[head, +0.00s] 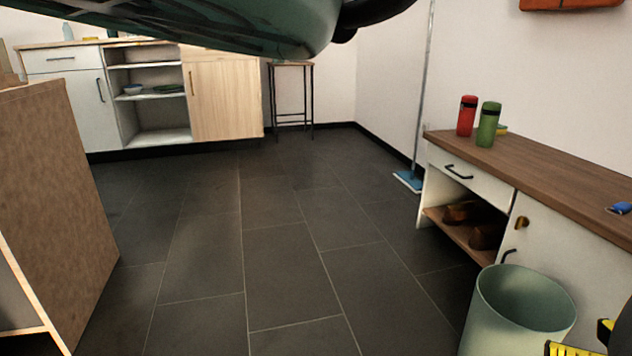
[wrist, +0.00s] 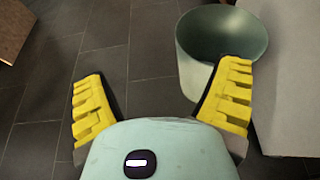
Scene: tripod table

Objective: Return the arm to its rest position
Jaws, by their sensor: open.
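My gripper (wrist: 160,100) shows in the wrist view with its two yellow ridged fingers spread wide apart. Nothing is between the fingers; dark floor tiles show beyond them.
The pale green bin (head: 515,315) stands by the right cabinet (head: 575,240); the bin also shows in the wrist view (wrist: 190,65). A brown panel (head: 50,200) stands at left. A mop (head: 409,181) leans at the wall. The floor (head: 270,240) between is clear.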

